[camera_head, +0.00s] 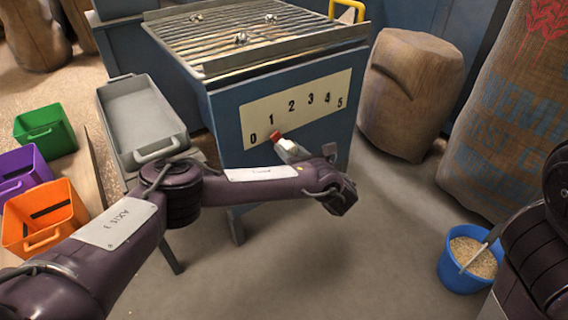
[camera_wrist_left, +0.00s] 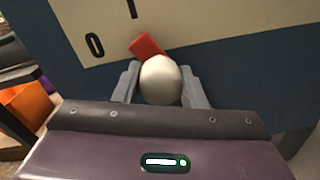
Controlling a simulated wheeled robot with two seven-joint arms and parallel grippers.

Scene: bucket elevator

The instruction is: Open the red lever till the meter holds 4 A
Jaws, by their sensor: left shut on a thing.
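The lever's red end (camera_head: 276,136) shows against the cream scale plate (camera_head: 261,112), which is printed 0 to 5 on the front of the blue machine. It lies between the 0 and the 1. The red part (camera_wrist_left: 147,46) and a pale round knob (camera_wrist_left: 161,79) also show in the left wrist view. My left gripper (camera_head: 291,148) has its fingers on both sides of the knob and is shut on it. In the left wrist view, the gripper (camera_wrist_left: 161,88) hides the lever's lower part. No separate meter with an ampere reading is visible. My right gripper is out of view.
A grey tray (camera_head: 113,92) stands left of the machine. Green (camera_head: 45,131), purple (camera_head: 22,172) and orange (camera_head: 45,217) bins are at the far left.

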